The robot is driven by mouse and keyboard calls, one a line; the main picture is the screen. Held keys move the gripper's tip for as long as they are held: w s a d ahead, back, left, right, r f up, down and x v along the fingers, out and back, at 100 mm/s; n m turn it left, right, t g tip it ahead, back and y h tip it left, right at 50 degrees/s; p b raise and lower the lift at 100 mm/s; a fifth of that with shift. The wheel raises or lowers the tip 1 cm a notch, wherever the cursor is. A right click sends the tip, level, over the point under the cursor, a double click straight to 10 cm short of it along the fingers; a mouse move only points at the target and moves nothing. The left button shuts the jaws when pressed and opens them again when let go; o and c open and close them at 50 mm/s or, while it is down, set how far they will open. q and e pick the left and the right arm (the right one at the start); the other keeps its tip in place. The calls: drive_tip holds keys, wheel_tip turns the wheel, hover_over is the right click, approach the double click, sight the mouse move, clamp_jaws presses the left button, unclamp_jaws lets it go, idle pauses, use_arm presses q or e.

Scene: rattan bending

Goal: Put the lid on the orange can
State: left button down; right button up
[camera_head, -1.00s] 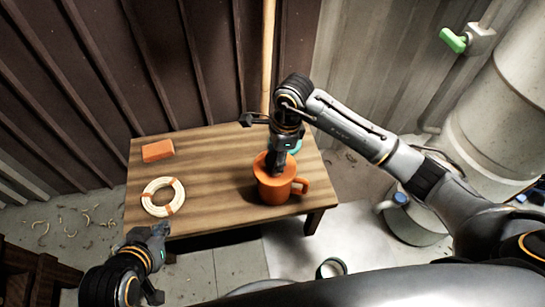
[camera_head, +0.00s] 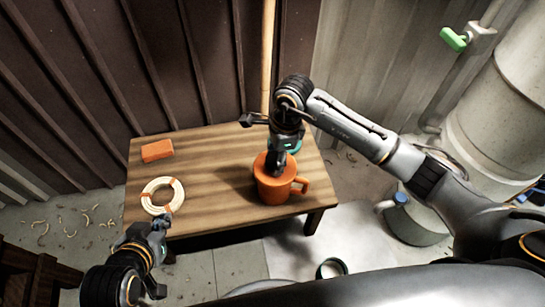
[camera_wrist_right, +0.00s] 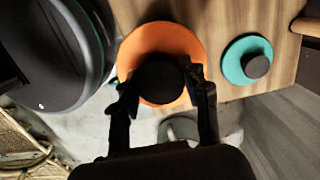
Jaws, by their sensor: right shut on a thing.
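The orange can (camera_head: 275,190), a mug shape with a handle on its right, stands upright at the right front of the table. A flat orange lid (camera_head: 261,166) lies across its mouth; I cannot tell whether it is fully seated. My right gripper (camera_head: 276,164) points down at the lid from above. In the right wrist view, its fingers (camera_wrist_right: 160,85) are closed on the dark knob of the orange lid (camera_wrist_right: 133,50), which hides the can. My left gripper (camera_head: 160,235) is low beside the table's front left edge, and its finger opening is unclear.
A teal lid with a dark knob (camera_wrist_right: 236,58) lies beside the can, partly behind my right gripper in the head view. A coil (camera_head: 162,208) and an orange block (camera_head: 157,151) lie on the left of the wooden table (camera_head: 215,165). The table's middle is clear.

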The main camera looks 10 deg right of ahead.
use_arm(q)
drive_tip(key=shift+w+r, duration=0.25)
drive_tip(key=shift+w, duration=0.1)
drive_tip(key=shift+w+d+r+t, duration=0.1)
drive_tip(key=shift+t, duration=0.2)
use_arm(e)
drive_tip(key=shift+f, duration=0.1)
idle(0.5)
use_arm(q)
drive_tip(key=shift+w+d+r, duration=0.1)
drive_tip(key=shift+w+r, duration=0.1)
drive_tip(key=shift+w+r, duration=0.1)
drive_tip(key=shift+w+d+r+t+b, duration=0.25)
drive_tip(key=shift+w+r+t+b, duration=0.15)
drive_tip(key=shift+t, duration=0.3)
use_arm(e)
drive_tip(key=shift+f, duration=0.2)
idle(1.0)
use_arm(q)
drive_tip(key=shift+w+d+r+t+h+b, duration=0.25)
drive_tip(key=shift+w+r+t, duration=0.35)
drive_tip(key=shift+r, duration=0.25)
drive_tip(key=shift+w+d+r+t+h+b, duration=0.1)
drive_tip(key=shift+w+d+r+t+h, duration=0.15)
drive_tip(key=shift+w+r+t, duration=0.5)
use_arm(e)
drive_tip(key=shift+f, duration=0.55)
idle(1.3)
